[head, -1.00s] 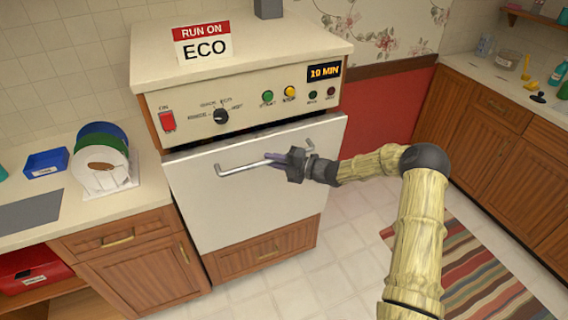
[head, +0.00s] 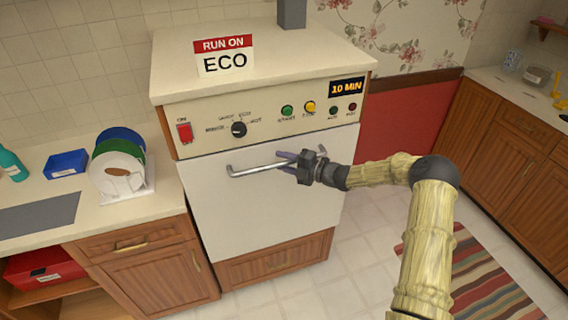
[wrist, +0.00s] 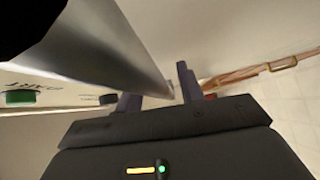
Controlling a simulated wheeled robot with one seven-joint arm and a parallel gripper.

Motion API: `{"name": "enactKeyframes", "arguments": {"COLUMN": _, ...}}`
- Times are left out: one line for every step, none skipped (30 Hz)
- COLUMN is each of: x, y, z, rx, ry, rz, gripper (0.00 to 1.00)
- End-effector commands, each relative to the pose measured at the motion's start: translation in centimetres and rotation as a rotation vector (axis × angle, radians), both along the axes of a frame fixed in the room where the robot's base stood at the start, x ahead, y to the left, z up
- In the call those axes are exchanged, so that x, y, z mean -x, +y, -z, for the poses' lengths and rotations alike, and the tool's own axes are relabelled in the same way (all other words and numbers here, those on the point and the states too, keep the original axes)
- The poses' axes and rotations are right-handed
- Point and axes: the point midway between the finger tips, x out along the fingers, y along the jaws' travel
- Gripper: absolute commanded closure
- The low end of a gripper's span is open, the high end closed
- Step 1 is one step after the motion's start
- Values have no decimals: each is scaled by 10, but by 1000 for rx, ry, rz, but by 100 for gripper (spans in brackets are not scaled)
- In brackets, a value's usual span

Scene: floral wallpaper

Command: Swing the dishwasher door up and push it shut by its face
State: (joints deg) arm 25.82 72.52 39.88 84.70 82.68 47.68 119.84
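The dishwasher door (head: 250,205) is a plain white panel with a metal bar handle (head: 255,169) near its top. It stands almost upright, its top edge close under the control panel (head: 265,118). I cannot tell whether it is fully shut. My gripper (head: 286,159) is at the right part of the handle, in front of the door, and hides some of the bar. In the wrist view its two fingers (wrist: 158,92) are apart, with a grey, shiny-edged surface close in front. Whether they touch the door or handle is unclear.
A wooden drawer front (head: 275,260) sits below the door. A counter at left holds a plate rack (head: 122,180) and a blue tray (head: 66,163). Wooden cabinets (head: 500,140) stand at right. A striped rug (head: 465,270) lies on the otherwise open floor.

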Motion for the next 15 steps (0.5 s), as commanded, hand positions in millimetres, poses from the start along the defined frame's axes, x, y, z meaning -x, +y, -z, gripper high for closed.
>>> {"name": "enactKeyframes", "arguments": {"x": -1, "y": 1, "z": -6, "rx": -1, "ry": -14, "rz": -2, "gripper": 62}}
{"name": "enactKeyframes", "arguments": {"x": -1, "y": 1, "z": -6, "rx": -1, "ry": -14, "rz": -2, "gripper": 62}}
{"name": "enactKeyframes", "arguments": {"x": -1, "y": 1, "z": -6, "rx": -1, "ry": -14, "rz": -2, "gripper": 62}}
{"name": "enactKeyframes", "arguments": {"x": -1, "y": 1, "z": -6, "rx": -1, "ry": -15, "rz": -3, "gripper": 62}}
{"name": "enactKeyframes", "arguments": {"x": -1, "y": 1, "z": -6, "rx": -1, "ry": -15, "rz": -3, "gripper": 62}}
{"name": "enactKeyframes", "arguments": {"x": -1, "y": 1, "z": -6, "rx": -1, "ry": -16, "rz": -3, "gripper": 62}}
{"name": "enactKeyframes", "arguments": {"x": -1, "y": 1, "z": -6, "rx": -1, "ry": -16, "rz": -3, "gripper": 62}}
{"name": "enactKeyframes", "arguments": {"x": -1, "y": 1, "z": -6, "rx": -1, "ry": -16, "rz": -3, "gripper": 62}}
{"name": "enactKeyframes", "arguments": {"x": 0, "y": 0, "z": -6, "rx": -1, "ry": -16, "rz": -3, "gripper": 62}}
{"name": "enactKeyframes", "arguments": {"x": 0, "y": -2, "z": -5, "rx": -1, "ry": -16, "rz": -3, "gripper": 62}}
{"name": "enactKeyframes", "arguments": {"x": 1, "y": -3, "z": -5, "rx": 0, "ry": -15, "rz": -3, "gripper": 62}}
{"name": "enactKeyframes", "arguments": {"x": 2, "y": -6, "z": -5, "rx": 0, "ry": -15, "rz": -2, "gripper": 62}}
{"name": "enactKeyframes", "arguments": {"x": 3, "y": -10, "z": -5, "rx": 1, "ry": -14, "rz": -2, "gripper": 62}}
{"name": "enactKeyframes", "arguments": {"x": 4, "y": -13, "z": -5, "rx": 1, "ry": -14, "rz": -1, "gripper": 62}}
{"name": "enactKeyframes", "arguments": {"x": 7, "y": -19, "z": -5, "rx": 1, "ry": -14, "rz": 0, "gripper": 62}}
